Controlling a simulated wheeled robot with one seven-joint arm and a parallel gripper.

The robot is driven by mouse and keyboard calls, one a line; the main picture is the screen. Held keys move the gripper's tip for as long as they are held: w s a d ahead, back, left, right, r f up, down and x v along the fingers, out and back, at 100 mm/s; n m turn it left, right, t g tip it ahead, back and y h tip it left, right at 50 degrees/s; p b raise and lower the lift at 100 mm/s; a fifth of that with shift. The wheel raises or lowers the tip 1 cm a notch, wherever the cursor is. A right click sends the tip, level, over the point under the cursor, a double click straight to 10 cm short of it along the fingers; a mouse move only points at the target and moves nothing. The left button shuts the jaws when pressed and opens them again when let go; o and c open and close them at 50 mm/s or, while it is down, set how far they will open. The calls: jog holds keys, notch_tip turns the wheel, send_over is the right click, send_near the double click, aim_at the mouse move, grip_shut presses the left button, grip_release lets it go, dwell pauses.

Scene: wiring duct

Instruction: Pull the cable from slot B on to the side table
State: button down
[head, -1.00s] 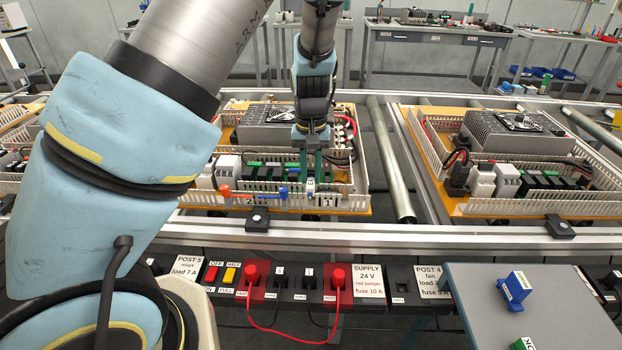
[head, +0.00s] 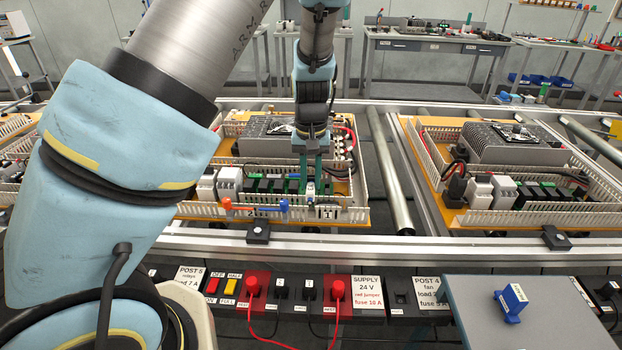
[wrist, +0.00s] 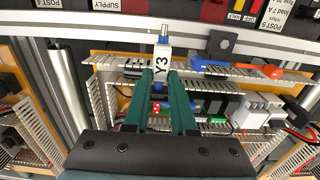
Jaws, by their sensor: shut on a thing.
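In the head view my gripper (head: 312,180) reaches down to the front of the middle panel's slotted duct (head: 345,214). The white piece stands at the duct wall; whether it is clear of its slot, I cannot tell. Any cable attached to it is hidden behind the fingers. No slot B mark is readable. The grey side table (head: 470,315) is at the lower right, well away from my gripper.
A metal rail and a post strip with red plugs (head: 253,285) lie in front of the panel.

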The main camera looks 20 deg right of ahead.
aim_at(311, 183)
jog(key=shift+r+p, duration=2)
jog(key=shift+r, duration=0.5)
